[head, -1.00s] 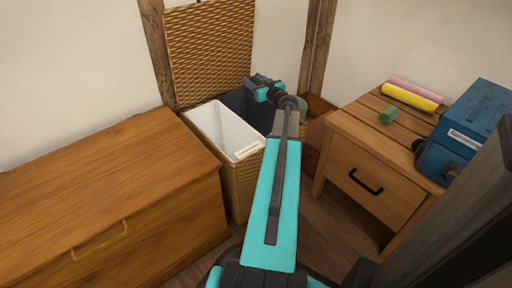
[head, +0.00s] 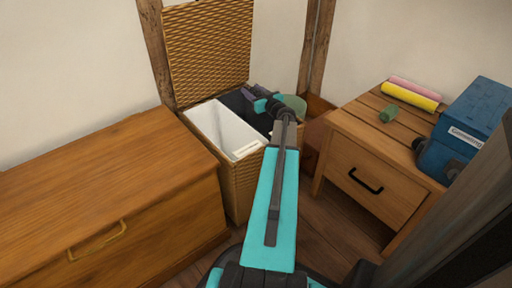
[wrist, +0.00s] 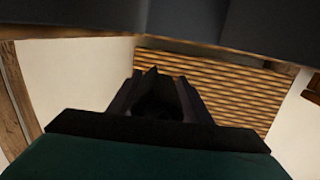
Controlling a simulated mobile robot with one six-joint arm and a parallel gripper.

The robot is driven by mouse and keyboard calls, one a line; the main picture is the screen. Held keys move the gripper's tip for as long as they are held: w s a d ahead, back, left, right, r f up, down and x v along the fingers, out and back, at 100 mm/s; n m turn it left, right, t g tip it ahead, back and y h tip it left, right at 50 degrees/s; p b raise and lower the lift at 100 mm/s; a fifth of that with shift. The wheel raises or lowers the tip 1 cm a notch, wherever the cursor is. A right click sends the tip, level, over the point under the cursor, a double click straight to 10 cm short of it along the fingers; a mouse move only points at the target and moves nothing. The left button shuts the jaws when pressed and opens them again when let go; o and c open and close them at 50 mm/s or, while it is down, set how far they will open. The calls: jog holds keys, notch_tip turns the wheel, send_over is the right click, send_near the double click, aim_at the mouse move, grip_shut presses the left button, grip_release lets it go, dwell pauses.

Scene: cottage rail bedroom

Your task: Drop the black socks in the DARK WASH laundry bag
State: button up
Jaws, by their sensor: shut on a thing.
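The open wicker hamper (head: 238,185) has a white bag (head: 215,122) on its left and a dark bag (head: 234,102) on its right. A small label shows on the white bag's front rim, too small to read. My gripper (head: 251,94) is over the dark bag, its dark jaws pointing toward the raised lid. In the wrist view its jaws (wrist: 157,85) are shut on a black thing (wrist: 158,103), taken to be the black socks. The socks are hard to tell from the dark jaws, and cannot be made out in the head view. My arm hides the hamper's right side.
The wicker lid (head: 210,50) stands raised against the wall. A wooden chest (head: 100,190) is close on the left. A nightstand (head: 370,165) on the right holds pink and yellow rolls, a green piece and a blue box (head: 470,130).

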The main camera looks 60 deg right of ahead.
jog(key=shift+f, duration=0.1)
jog(key=o, duration=1.1)
jog(key=shift+r, duration=0.55)
notch_tip(320, 180, up, 3)
jog(key=shift+a+f+p, duration=0.1)
jog(key=shift+p, duration=0.85)
jog(key=shift+s+a, duration=0.35)
jog(key=shift+a, duration=0.05)
jog(key=s+a+r+p, duration=0.1)
jog(key=s+a+p, duration=0.5)
jog(key=a, duration=0.5)
jog(key=v, duration=0.2)
jog(key=shift+s+p, duration=0.35)
jog(key=shift+s, duration=0.1)
